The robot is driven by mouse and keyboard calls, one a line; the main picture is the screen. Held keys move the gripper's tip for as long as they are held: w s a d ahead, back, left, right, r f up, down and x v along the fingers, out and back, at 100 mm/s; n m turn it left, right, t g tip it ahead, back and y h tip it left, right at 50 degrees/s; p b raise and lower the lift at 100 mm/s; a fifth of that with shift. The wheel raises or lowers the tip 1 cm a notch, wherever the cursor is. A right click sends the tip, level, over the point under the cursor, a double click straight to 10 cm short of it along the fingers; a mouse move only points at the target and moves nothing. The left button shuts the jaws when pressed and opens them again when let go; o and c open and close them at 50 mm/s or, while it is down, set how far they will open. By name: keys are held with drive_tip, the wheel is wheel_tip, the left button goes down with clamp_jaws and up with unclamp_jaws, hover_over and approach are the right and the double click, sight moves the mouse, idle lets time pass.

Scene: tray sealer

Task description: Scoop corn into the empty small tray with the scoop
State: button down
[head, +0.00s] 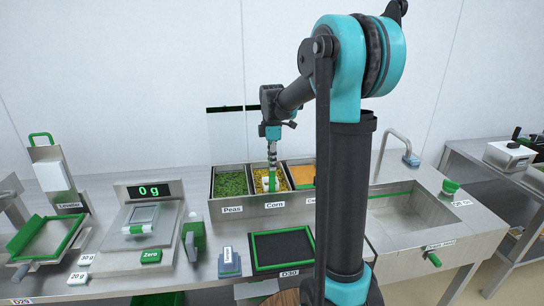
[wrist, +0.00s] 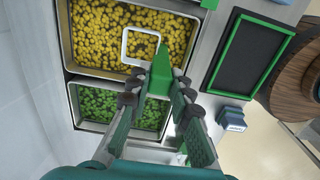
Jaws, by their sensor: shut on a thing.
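My gripper (head: 272,136) points down over the ingredient bins and is shut on the green handle of the scoop (head: 272,154). In the wrist view the fingers (wrist: 157,92) lie on both sides of the green handle (wrist: 160,70). The scoop's white square rim (wrist: 126,48) shows over the yellow corn (wrist: 95,32). In the head view the scoop's lower end is in or just above the corn bin (head: 260,189); I cannot tell how deep. A small clear tray (head: 143,214) appears to sit on the scale, which reads 0 g (head: 149,190). It looks empty.
The peas bin (head: 231,183) is left of the corn, and an orange-filled bin (head: 301,175) is right. A black mat with a green border (head: 282,251) lies in front. A label block (head: 229,263) and a green-and-grey device (head: 193,238) stand between scale and mat.

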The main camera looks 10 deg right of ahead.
drive_tip(key=shift+f, duration=2.05)
drive_tip(key=shift+r, duration=5.6)
